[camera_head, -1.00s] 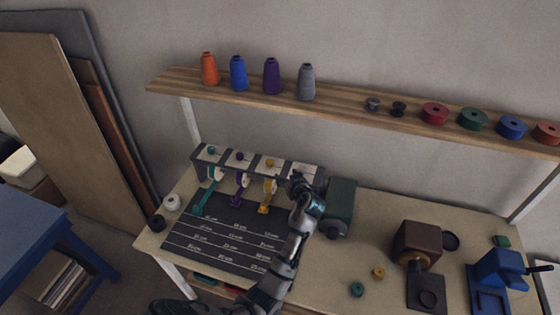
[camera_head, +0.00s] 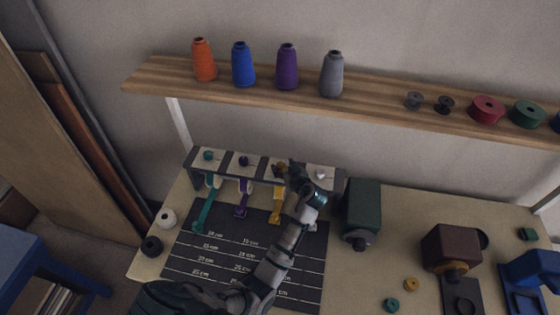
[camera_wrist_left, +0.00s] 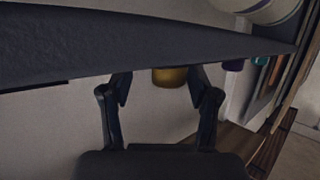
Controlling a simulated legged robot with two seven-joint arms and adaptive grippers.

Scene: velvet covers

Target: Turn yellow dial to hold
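The yellow dial (camera_head: 279,169) sits on the dark rack with pale plates at the back of the table, between a purple dial (camera_head: 243,161) and a white one (camera_head: 320,175). My left gripper (camera_head: 290,171) is at the yellow dial and partly covers it in the head view. In the left wrist view the yellow dial (camera_wrist_left: 170,77) shows between the spread fingers of the left gripper (camera_wrist_left: 158,88), with gaps on both sides. A dark bar hides the fingertips and part of the dial. The dial's setting cannot be read. My right gripper is not in view.
A teal dial (camera_head: 208,155) is at the rack's left end. Teal, purple and yellow (camera_head: 276,205) arms hang below the dials over a dark marked mat (camera_head: 215,262). A dark green machine (camera_head: 361,208) stands close right of the rack. A wooden shelf (camera_head: 300,98) with cones and spools runs above.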

